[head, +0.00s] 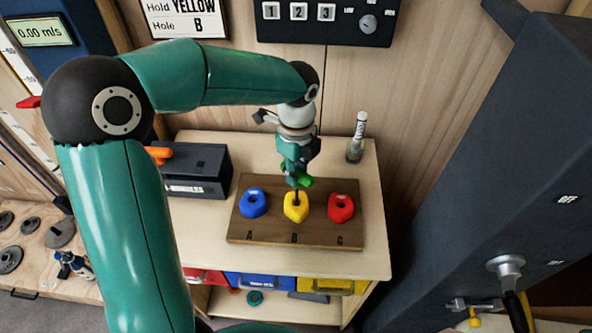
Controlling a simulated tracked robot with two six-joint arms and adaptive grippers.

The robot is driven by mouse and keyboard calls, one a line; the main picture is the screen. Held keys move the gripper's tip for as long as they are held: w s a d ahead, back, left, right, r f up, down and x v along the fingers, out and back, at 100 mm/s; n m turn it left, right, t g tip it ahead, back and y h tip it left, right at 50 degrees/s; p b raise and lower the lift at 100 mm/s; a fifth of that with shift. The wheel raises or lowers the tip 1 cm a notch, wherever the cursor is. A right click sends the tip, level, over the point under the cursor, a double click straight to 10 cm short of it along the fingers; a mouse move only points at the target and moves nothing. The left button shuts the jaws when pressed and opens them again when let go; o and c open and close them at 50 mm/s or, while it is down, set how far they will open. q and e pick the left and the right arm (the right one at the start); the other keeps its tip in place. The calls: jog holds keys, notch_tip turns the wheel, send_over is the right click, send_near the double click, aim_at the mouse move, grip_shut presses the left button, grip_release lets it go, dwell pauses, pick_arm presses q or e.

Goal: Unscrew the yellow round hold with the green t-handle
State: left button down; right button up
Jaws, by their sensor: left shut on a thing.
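The yellow round hold (296,208) sits in the middle of a brown wooden board, above the letter B. My left gripper (299,179) is directly above it, pointing down, and is shut on the green t-handle (305,182). The handle's dark shaft (296,197) reaches down to the middle of the yellow hold. I cannot tell how deep its tip is seated. My right gripper is not in view.
A blue hold (253,203) and a red hold (341,208) flank the yellow one on the board (270,238). A dark handle box (205,188) stands left on the table, a marker-like bottle (357,138) at the back right. A sign (184,17) reads "Hold YELLOW, Hole B".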

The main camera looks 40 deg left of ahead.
pick_arm(q)
jog(key=n+b, duration=0.1)
jog(key=n, duration=0.5)
jog(key=shift+f, duration=0.15)
jog(key=n, duration=0.5)
jog(key=shift+s+b, duration=0.1)
jog(key=shift+b, duration=0.25)
jog(key=shift+r+p, duration=1.35)
jog(key=shift+r, duration=0.35)
